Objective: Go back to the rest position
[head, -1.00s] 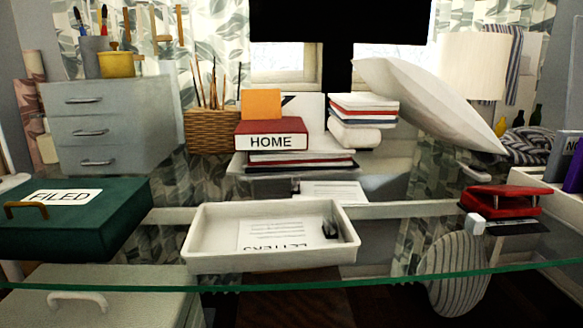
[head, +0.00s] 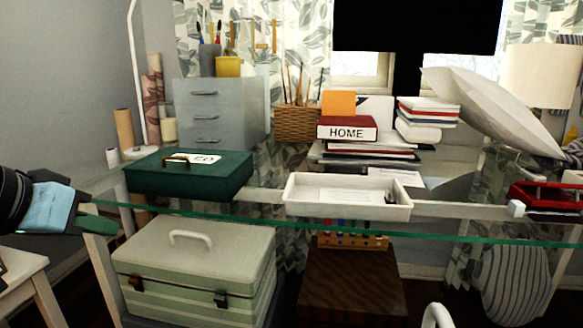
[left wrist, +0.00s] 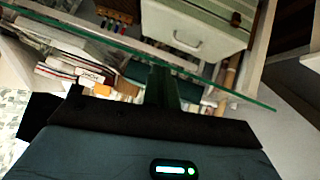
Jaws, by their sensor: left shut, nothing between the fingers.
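My left gripper (head: 88,212) shows at the left edge of the head view, with a dark wrist and a light blue body. Its fingers are shut and empty. It is in the air near the left end of the glass desk top (head: 270,217), left of the dark green box (head: 215,180), and appears apart from both. In the left wrist view the shut fingers (left wrist: 162,85) point toward the desk's glass edge (left wrist: 130,48), and the scene looks upside down. My right gripper is not in view.
A white letter tray (head: 348,208) and a red stapler (head: 545,197) are on the glass. Below stand a pale striped case (head: 195,262) and a dark wooden block (head: 350,285). A white small table (head: 22,268) is at the lower left.

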